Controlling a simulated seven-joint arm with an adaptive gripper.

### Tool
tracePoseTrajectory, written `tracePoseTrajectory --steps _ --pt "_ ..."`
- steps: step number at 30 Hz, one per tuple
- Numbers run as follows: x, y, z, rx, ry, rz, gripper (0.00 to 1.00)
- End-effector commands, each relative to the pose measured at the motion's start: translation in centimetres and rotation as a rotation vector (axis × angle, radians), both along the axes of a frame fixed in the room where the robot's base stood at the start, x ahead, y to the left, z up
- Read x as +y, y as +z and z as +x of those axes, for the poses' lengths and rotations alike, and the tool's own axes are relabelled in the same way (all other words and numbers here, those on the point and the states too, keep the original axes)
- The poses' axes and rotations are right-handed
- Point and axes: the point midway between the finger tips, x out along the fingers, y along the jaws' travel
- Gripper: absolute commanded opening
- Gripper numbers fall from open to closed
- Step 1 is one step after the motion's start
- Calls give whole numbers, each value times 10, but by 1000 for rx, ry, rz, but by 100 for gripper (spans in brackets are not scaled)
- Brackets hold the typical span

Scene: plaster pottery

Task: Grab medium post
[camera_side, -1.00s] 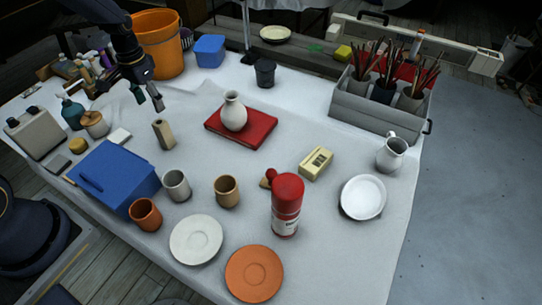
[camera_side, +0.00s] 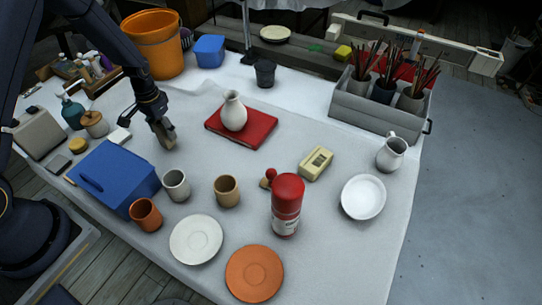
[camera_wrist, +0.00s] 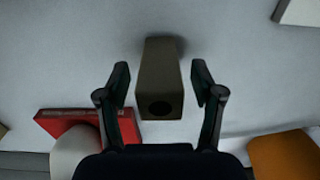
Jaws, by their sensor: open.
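The medium post, a beige-grey upright block, stands on the white-covered table. In the wrist view the post (camera_wrist: 160,75) lies between the two open fingers of my gripper (camera_wrist: 160,80), with a gap on each side and a dark round hole in its end. In the side view my gripper (camera_side: 162,125) is down at the post (camera_side: 168,140), whose upper part is largely hidden by the fingers.
A red board (camera_side: 262,130) with a white vase (camera_side: 233,112) lies right of the post. A blue box (camera_side: 125,175), a grey cup (camera_side: 176,185) and a tan cup (camera_side: 227,190) stand nearer the front. An orange bucket (camera_side: 155,55) stands behind.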

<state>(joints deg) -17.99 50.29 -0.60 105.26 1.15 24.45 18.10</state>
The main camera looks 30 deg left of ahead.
Motion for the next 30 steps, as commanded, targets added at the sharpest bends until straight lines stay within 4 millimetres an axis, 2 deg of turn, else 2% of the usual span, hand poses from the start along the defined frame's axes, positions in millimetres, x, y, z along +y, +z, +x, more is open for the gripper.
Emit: tracePoseTrajectory --steps 2,20,30 --pt "0 0 0 0 0 0 62" --pt "0 1 0 0 0 0 0" --pt "0 2 1 -1 0 0 0"
